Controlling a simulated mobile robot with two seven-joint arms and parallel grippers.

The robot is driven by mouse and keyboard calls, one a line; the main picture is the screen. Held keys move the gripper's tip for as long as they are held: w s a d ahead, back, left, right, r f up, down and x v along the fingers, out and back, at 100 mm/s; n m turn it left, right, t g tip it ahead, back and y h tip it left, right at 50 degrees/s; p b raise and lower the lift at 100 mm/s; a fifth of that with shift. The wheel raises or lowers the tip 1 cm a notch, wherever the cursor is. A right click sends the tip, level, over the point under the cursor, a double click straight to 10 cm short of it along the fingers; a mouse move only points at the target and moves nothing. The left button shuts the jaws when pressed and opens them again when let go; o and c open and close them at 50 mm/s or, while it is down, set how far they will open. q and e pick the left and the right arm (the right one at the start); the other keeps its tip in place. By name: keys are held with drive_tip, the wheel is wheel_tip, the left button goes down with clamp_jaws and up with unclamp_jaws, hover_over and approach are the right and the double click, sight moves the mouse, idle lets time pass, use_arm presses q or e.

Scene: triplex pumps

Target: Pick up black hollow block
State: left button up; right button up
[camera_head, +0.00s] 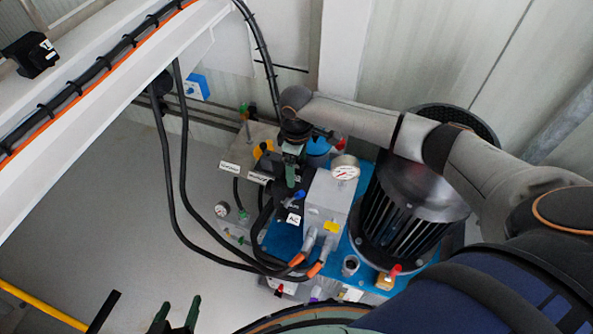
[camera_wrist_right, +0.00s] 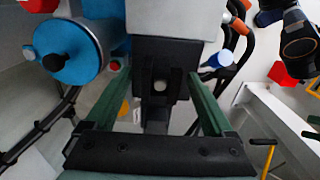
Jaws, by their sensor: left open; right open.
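In the right wrist view, a black block with a round hole (camera_wrist_right: 158,70) sits under a pale grey box, between the two green fingers of my right gripper (camera_wrist_right: 157,78). The fingers stand apart on either side of it. I cannot tell whether they touch it. In the head view, my right gripper (camera_head: 291,165) reaches down over the pump unit, beside the grey box; black parts (camera_head: 287,218) show below it, and the hole is not visible there. My left gripper (camera_head: 174,318) is open and empty at the bottom edge, away from the pump.
A white beam (camera_head: 110,60) carries a black boxy object (camera_head: 30,54).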

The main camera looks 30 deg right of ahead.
clamp_jaws()
idle(0.8)
